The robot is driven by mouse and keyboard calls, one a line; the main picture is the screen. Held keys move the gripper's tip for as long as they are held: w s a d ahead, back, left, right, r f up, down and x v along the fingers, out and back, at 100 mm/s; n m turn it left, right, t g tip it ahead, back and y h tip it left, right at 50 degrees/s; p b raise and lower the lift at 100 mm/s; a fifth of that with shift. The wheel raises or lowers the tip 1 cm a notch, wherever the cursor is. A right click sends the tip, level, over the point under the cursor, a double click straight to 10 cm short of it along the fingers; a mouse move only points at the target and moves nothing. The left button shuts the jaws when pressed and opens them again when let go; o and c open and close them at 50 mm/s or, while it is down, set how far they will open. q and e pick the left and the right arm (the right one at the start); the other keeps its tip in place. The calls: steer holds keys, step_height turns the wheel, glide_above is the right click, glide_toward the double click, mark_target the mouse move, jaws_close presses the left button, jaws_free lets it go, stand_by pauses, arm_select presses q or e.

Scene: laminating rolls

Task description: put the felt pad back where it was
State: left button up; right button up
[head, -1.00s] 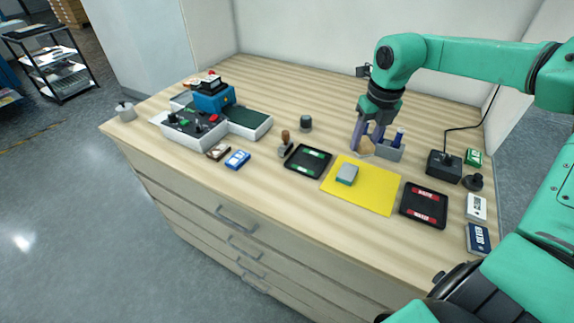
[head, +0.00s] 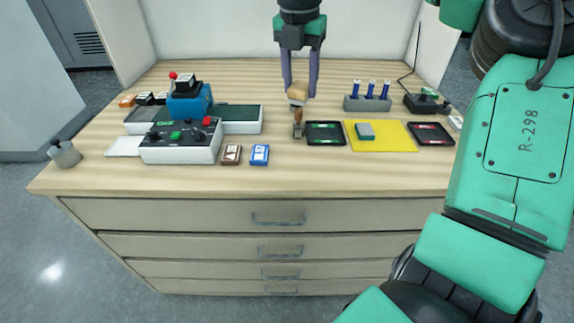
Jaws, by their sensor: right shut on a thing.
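My right gripper (head: 299,90) comes down from the top centre in the head view. It is shut on a small tan block with a paler underside, which looks to be the felt pad (head: 298,91). The pad is held behind the wooden-handled stamp (head: 298,122) in the picture and seems to be above the table; the exact gap is hard to tell. My left gripper is not in view.
A black tray with green labels (head: 325,133) lies right of the stamp, and one with red labels (head: 431,134) right of the mat. A grey rack of blue-topped pens (head: 367,103) stands behind. The laminating machine (head: 180,142) is at left. The front strip of the wooden table (head: 330,175) is clear.

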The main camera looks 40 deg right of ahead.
mark_target(300, 103)
steer(key=f, duration=0.6)
steer(key=f+p, duration=0.1)
steer(key=f, duration=0.5)
steer(key=d+f, duration=0.1)
steer(key=f, duration=0.5)
steer(key=shift+s+f, duration=0.1)
steer(key=shift+f, duration=0.1)
steer(key=shift+a+f, duration=0.1)
steer(key=shift+f, duration=0.1)
steer(key=o, duration=1.2)
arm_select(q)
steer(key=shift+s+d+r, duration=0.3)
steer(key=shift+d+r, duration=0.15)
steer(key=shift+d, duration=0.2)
arm_select(e)
steer(key=shift+r, duration=0.15)
steer(key=shift+r+p, duration=0.3)
steer(key=shift+p, duration=0.1)
steer(key=r, duration=0.3)
steer(key=r+b, duration=0.1)
steer(key=r, duration=0.3)
steer(key=a+r, duration=0.1)
steer(key=r, duration=0.3)
steer(key=shift+s+a+r+b, duration=0.1)
steer(key=shift+s+r+b, duration=0.15)
steer(key=shift+s+b, duration=0.15)
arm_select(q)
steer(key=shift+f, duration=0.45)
